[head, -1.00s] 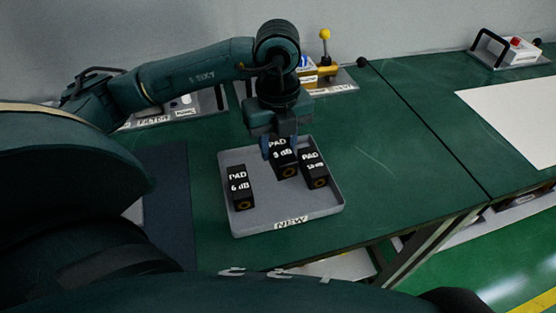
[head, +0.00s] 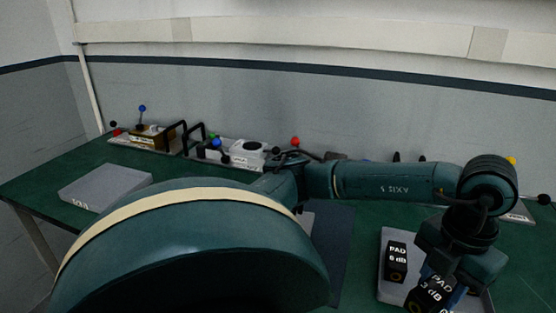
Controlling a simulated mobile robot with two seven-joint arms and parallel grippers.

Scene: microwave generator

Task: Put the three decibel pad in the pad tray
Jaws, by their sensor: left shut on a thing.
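My left gripper (head: 448,283) reaches down over a shallow grey tray (head: 384,290) at the lower right of the head view. It is shut on the black pad marked 3 dB (head: 432,296), whose lower end is cut off by the frame edge. I cannot tell whether this pad touches the tray floor. A black pad marked 6 dB (head: 396,262) stands in the tray just left of it. Part of another pad's marking shows at the bottom edge, mostly hidden. A second grey tray (head: 105,187) with an unclear front label lies at the left of the bench. My right gripper is out of view.
My left arm crosses the lower middle and hides much of the green bench (head: 45,192). Along the wall stand a brown device with a blue-knobbed lever (head: 150,138) and a panel with black handles and coloured knobs (head: 235,150). A dark blue mat (head: 335,235) lies left of the pad tray.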

